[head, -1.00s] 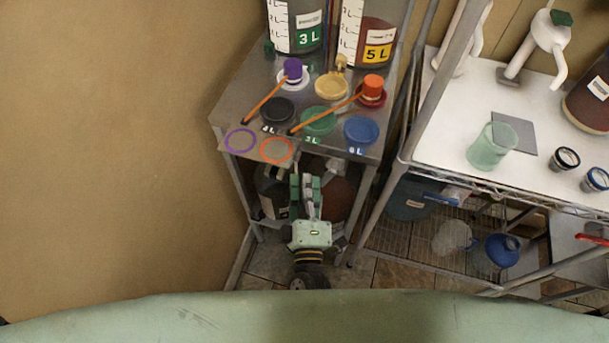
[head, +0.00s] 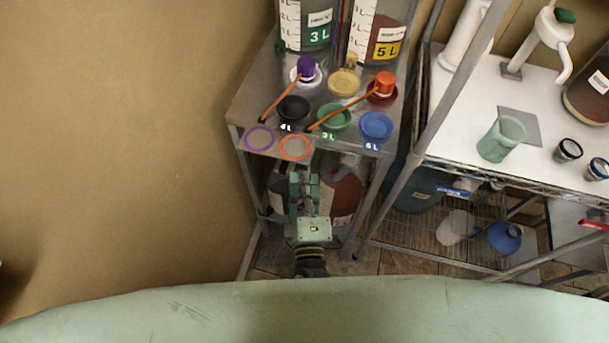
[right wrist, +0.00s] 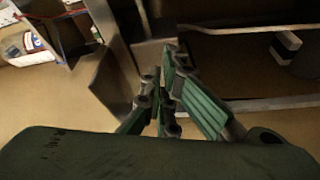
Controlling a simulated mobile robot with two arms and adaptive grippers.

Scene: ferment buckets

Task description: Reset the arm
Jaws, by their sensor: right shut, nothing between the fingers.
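My right gripper (head: 304,185) shows in the head view in front of the steel table, below the level of its top. Its green fingers are shut with nothing between them. The right wrist view also shows the gripper (right wrist: 167,85), with brown floor and dark shelving beyond it. My left gripper is not in view.
The steel table (head: 250,95) holds the 3 L bucket (head: 305,28), the 5 L bucket (head: 378,35), several coloured lids and two orange-handled tools. A white-topped rack (head: 460,120) stands to the right with a green beaker (head: 501,139). A bare wall (head: 110,130) fills the left.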

